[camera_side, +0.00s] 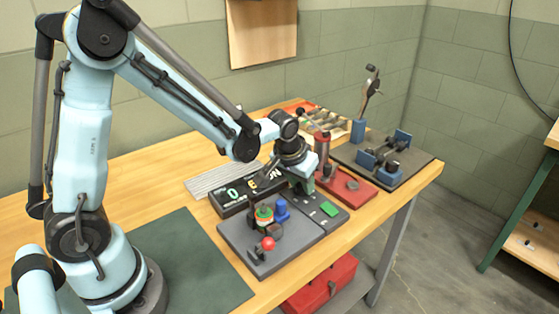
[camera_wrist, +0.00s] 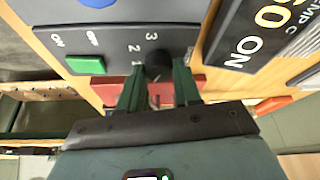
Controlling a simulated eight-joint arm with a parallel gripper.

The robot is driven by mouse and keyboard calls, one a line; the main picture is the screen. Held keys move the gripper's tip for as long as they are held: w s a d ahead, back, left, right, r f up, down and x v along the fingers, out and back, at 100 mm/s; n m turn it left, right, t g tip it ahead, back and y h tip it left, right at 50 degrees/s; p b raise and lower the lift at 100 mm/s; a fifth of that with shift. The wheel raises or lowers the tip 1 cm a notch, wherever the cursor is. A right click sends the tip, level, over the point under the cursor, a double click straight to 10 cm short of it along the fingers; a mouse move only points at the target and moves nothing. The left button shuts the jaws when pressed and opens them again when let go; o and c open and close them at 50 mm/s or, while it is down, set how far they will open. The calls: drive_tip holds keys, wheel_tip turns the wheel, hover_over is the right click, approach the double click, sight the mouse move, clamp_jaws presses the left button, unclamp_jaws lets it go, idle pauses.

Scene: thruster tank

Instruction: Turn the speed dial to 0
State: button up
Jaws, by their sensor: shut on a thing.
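The speed dial (camera_wrist: 158,62) is a dark round knob on a grey panel (camera_wrist: 120,40) in the wrist view. The digits 3, 2 and 1 are printed beside it, on its left. My gripper (camera_wrist: 159,78) has its two green fingers on either side of the dial and is shut on it. The fingers hide part of the dial, and I cannot tell which number it points to. In the side view my gripper (camera_side: 303,184) reaches down to the panel's far end (camera_side: 336,221), and it hides the dial there.
A green switch (camera_wrist: 85,64) marked ON and OFF sits beside the digits. On the neighbouring grey board (camera_side: 240,238) stand a red ball knob (camera_side: 268,243) and a blue knob (camera_side: 282,210). A black lettered box (camera_side: 232,206) and a red base (camera_side: 352,190) lie close by.

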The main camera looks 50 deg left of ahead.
drive_tip(key=shift+d+n+y, duration=0.1)
drive_tip(key=shift+n+y, duration=0.3)
drive_tip(key=shift+n, duration=0.5)
drive_tip(key=o, duration=1)
drive_tip(key=shift+o, duration=0.2)
drive_tip(key=shift+r, duration=0.1)
drive_tip(key=v, duration=1.2)
